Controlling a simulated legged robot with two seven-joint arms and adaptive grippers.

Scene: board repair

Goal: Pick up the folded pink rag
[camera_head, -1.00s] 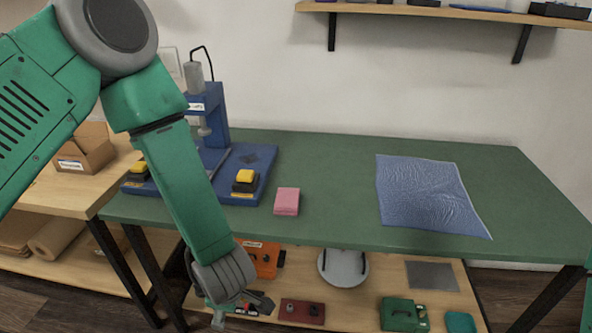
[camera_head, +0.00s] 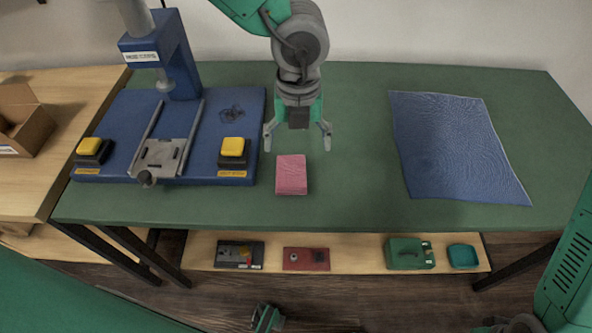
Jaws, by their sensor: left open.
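The folded pink rag (camera_head: 292,175) lies flat on the green tabletop (camera_head: 340,205), just right of the blue press base and near the table's front edge. My left gripper (camera_head: 298,143) is open and empty, with its two fingers spread and pointing toward the front edge. In the picture its fingertips are just above the rag's far edge, with the rag roughly centred below the gap. I see no contact; the height above the table is hard to tell.
A blue press (camera_head: 173,60) with a yellow button (camera_head: 233,147) on its base stands left of the rag. A blue cloth (camera_head: 455,145) lies on the right. The tabletop between rag and cloth is clear. A lower shelf (camera_head: 355,258) holds several items.

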